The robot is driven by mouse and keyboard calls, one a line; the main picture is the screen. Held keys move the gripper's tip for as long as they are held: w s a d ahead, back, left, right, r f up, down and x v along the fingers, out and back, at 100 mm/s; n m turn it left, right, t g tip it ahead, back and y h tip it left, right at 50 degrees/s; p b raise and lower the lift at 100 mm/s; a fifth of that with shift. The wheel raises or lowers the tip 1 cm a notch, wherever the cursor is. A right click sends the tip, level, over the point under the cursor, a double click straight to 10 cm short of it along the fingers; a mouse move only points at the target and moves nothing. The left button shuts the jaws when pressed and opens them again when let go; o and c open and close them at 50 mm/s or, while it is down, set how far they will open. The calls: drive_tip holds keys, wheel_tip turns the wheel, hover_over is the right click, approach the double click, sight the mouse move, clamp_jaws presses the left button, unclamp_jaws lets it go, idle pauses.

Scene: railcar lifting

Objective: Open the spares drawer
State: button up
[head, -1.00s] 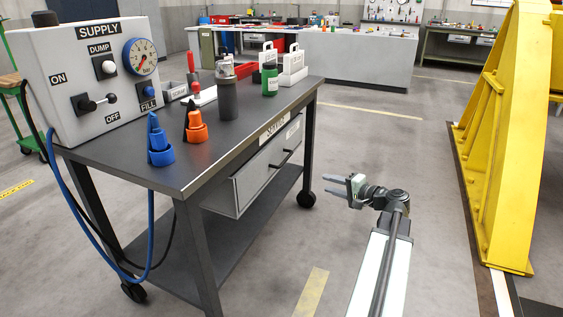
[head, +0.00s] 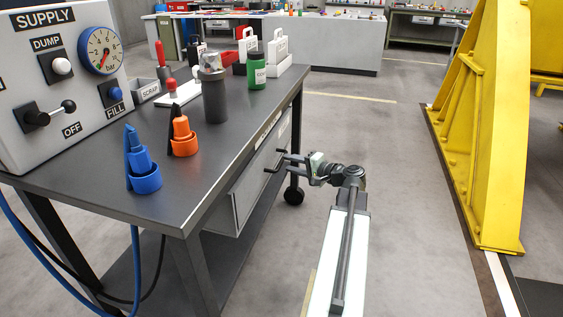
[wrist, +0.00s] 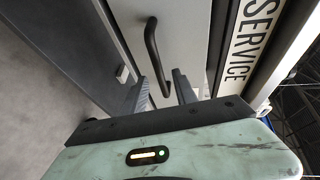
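The drawer (head: 249,195) has a light grey front under the tabletop of the dark workbench and looks closed. It also shows in the wrist view (wrist: 187,35). Its dark bar handle (wrist: 153,45) stands out from the front. My gripper (head: 280,163) is at the drawer front by the handle, with its fingers pointing at it. In the wrist view its two fingers (wrist: 161,80) are apart, with the near end of the handle showing between them. I cannot tell whether a finger touches the handle.
The workbench (head: 95,203) carries a supply panel (head: 30,85), a blue marker-like tool (head: 141,165), an orange one (head: 182,137), a dark cylinder (head: 214,100) and a green can (head: 258,72). A yellow stand (head: 492,140) rises at right. The floor between is clear.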

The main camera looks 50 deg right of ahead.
sight(281, 160)
drive_tip(key=x, duration=0.4)
drive_tip(key=shift+w+f+b, duration=0.1)
drive_tip(key=shift+w+b, duration=0.25)
drive_tip(key=shift+w, duration=0.05)
clamp_jaws()
drive_tip(key=shift+w, duration=0.1)
idle(0.9)
